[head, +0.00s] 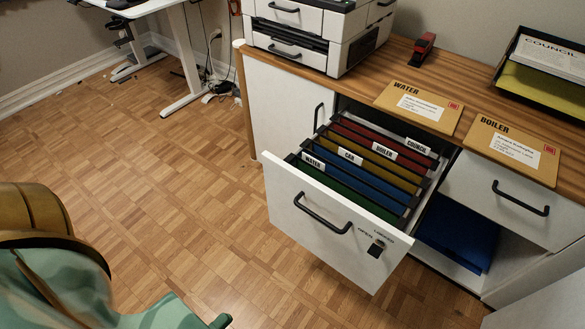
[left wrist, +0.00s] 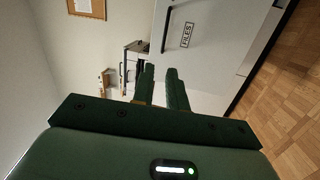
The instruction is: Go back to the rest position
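My left gripper (left wrist: 160,72) shows in the left wrist view with its two dark green fingers a small gap apart and nothing between them. It points towards white furniture and a wall, touching nothing that I can see. In the head view green parts of my left arm fill the lower left corner, clear of the drawer. My right gripper is in neither view.
The file drawer (head: 325,218) stands pulled out, with several labelled hanging folders inside. WATER (head: 418,106) and BOILER (head: 512,148) envelopes lie on the wooden top beside a red stapler (head: 424,48), a printer (head: 310,28) and a tray (head: 540,92). The parquet floor (head: 190,190) left of the drawer is clear.

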